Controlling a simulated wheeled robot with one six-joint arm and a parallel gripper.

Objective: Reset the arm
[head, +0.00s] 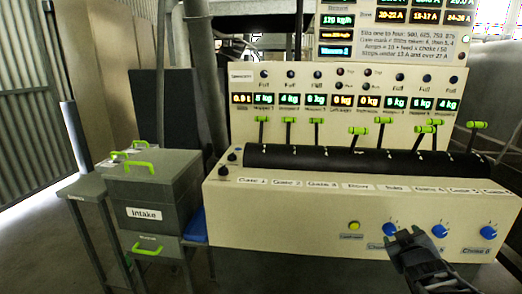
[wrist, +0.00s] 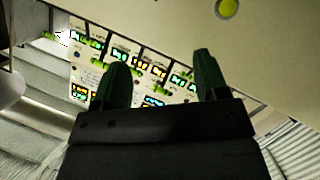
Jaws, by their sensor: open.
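My gripper (head: 404,238) is in front of the lower right part of the cream control panel (head: 290,215) in the head view. It hides part of the panel front near a blue knob (head: 390,229); I cannot tell whether it touches the panel. In the wrist view the two dark green fingers of my gripper (wrist: 160,80) stand apart with nothing between them. Behind them the display board (wrist: 150,72) shows tilted, with lit readouts and green-handled levers.
A grey box labelled Intake (head: 144,214) with green handles stands at the left. Blue knobs (head: 488,232) and a yellow-green button (head: 354,226) sit on the panel front. Several green-handled levers (head: 358,131) stick up above the black roll (head: 370,162).

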